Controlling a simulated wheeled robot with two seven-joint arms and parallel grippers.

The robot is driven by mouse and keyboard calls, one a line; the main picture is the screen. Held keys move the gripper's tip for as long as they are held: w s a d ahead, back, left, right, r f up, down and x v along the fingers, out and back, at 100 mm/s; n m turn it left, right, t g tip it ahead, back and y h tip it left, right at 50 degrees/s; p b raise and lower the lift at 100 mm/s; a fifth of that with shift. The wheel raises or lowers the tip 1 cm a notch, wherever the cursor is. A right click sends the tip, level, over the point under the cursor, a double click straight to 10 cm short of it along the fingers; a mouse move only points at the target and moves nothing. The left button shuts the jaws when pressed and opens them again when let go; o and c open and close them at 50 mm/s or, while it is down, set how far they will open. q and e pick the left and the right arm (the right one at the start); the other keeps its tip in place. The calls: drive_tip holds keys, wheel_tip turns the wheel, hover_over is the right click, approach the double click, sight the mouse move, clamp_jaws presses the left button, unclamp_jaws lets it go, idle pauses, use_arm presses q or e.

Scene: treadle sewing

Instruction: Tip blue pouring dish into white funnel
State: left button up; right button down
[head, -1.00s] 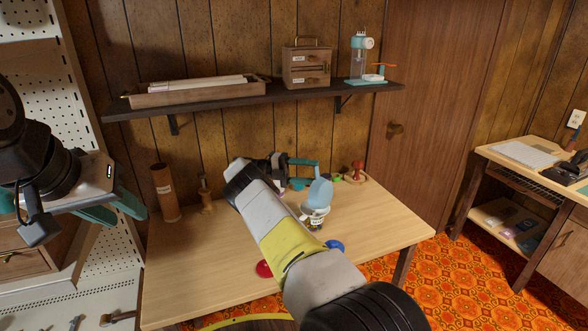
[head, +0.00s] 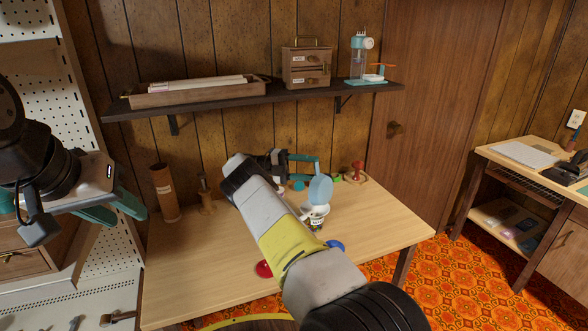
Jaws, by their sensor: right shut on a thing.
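The light blue pouring dish (head: 320,189) is held on edge, its round face turned toward me. My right gripper (head: 316,170), with teal fingers, is shut on it at the dish's upper side. My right forearm hides part of that gripper. The white funnel (head: 318,210) sits just below the dish, on a small labelled container (head: 317,223) on the table. The dish overlaps the funnel's back rim in view, and I cannot tell whether they touch. My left gripper (head: 113,209) is open and empty at the far left, away from both.
The wooden table (head: 205,265) also holds a brown cylinder (head: 165,192), a wooden-handled tool (head: 206,196), a red lid-like disc (head: 264,269), a blue disc (head: 335,245) and a red stamp-like item (head: 357,170). A shelf (head: 220,102) runs above. The table's left front is clear.

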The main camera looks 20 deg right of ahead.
drive_tip(key=shift+r, duration=2.25)
